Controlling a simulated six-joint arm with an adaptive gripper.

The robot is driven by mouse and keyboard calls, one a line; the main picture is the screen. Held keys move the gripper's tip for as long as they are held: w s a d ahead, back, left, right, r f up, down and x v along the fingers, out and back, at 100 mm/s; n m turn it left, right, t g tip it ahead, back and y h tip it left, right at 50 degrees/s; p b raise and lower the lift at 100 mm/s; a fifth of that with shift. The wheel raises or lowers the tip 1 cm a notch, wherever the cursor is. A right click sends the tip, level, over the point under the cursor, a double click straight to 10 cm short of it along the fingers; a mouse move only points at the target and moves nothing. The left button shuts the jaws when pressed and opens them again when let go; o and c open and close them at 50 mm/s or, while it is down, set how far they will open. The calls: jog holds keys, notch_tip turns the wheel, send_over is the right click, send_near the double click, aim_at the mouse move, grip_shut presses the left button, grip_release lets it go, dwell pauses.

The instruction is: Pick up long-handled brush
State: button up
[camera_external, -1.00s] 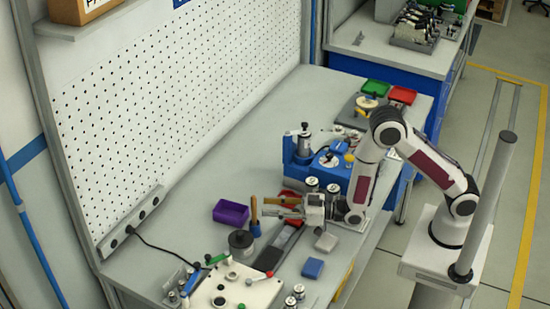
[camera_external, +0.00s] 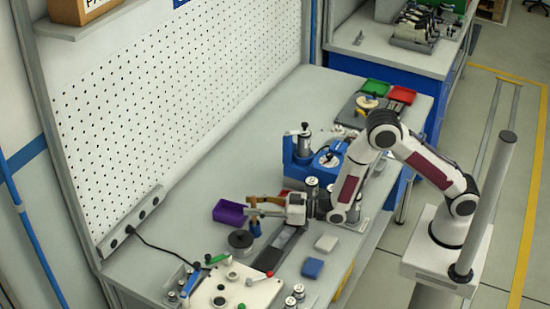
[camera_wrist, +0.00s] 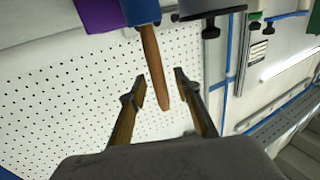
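The long-handled brush shows as a brown wooden handle (camera_wrist: 155,65) in the wrist view. It comes out of a blue part (camera_wrist: 140,11), which could be a cup or the brush's lower end. In the external view this blue part (camera_external: 256,229) stands on the bench and the handle is partly covered by my fingers. My gripper (camera_wrist: 159,80) is open, with one finger on each side of the handle. Gaps show between the handle and both fingers. It also shows in the external view (camera_external: 258,206), reaching left at the handle. The bristles are hidden.
A purple bin (camera_external: 229,211) stands just left of the brush. A dark round object (camera_external: 241,240) is close in front. A blue box (camera_external: 312,268) and a grey block (camera_external: 326,243) lie to the right. A white perforated wall (camera_external: 180,110) stands behind.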

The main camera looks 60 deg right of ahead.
dwell(0.4)
grip_shut()
jog(key=shift+r, duration=0.1)
jog(key=shift+r, duration=4.85)
